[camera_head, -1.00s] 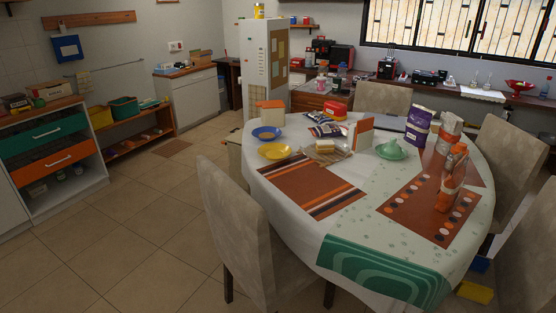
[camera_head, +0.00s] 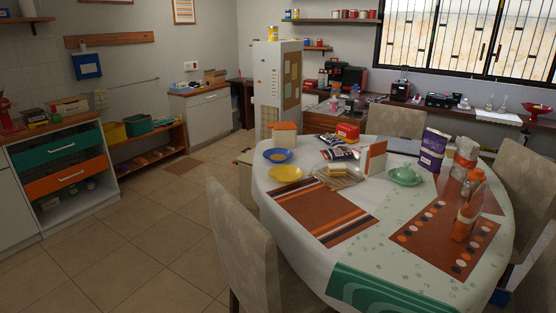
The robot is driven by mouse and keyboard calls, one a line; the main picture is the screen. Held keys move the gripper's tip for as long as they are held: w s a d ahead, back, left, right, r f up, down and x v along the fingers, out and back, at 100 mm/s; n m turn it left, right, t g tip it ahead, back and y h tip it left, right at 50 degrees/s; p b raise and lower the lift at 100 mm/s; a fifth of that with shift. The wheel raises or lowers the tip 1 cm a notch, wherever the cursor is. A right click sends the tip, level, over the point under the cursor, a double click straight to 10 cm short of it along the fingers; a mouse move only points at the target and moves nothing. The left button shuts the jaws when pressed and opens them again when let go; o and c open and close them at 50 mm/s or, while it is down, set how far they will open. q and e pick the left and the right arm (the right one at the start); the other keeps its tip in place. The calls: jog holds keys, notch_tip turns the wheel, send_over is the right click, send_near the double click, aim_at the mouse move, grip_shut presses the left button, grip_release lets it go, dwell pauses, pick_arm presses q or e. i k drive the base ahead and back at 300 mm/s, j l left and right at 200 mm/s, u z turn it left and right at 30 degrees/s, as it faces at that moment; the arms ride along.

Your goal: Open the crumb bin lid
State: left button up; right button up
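A cream, box-like thing (camera_head: 245,172), perhaps the crumb bin, stands on the floor against the far left side of the dining table (camera_head: 335,220). The table hides much of it, and its top looks closed, though it is small in view. Neither of my grippers shows in the head view.
A beige chair (camera_head: 240,235) stands at the table's near left side. A blue bowl (camera_head: 278,156) and a yellow bowl (camera_head: 286,173) sit near the table's left edge. The tiled floor (camera_head: 150,240) left of the table is clear, up to the drawer cabinet (camera_head: 62,165).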

aim_at(277, 126)
jog(key=i+j, duration=0.15)
jog(key=i, duration=0.3)
jog(key=i+j, duration=0.15)
jog(key=i, duration=0.3)
jog(key=i+j, duration=0.2)
jog(key=i, duration=0.25)
jog(key=u, duration=0.15)
jog(key=j+u, duration=0.2)
jog(key=j, duration=0.15)
jog(key=i+j+u, duration=0.25)
jog(key=j+u, duration=0.2)
jog(key=j, duration=0.2)
jog(key=i+j+u, duration=0.25)
jog(key=i+j, duration=0.25)
jog(key=i, duration=0.2)
jog(key=i+j+z, duration=0.1)
jog(key=i+j, duration=0.2)
jog(key=i, duration=0.2)
jog(key=i+j+z, duration=0.1)
jog(key=i+j, duration=0.2)
jog(key=i, duration=0.15)
jog(key=i+l+z, duration=0.15)
jog(key=i+z, duration=0.15)
jog(key=z, duration=0.15)
jog(key=i+z, duration=0.3)
jog(key=z, duration=0.2)
jog(key=i+z, duration=0.45)
jog(key=i+j+z, duration=0.15)
jog(key=z, duration=0.3)
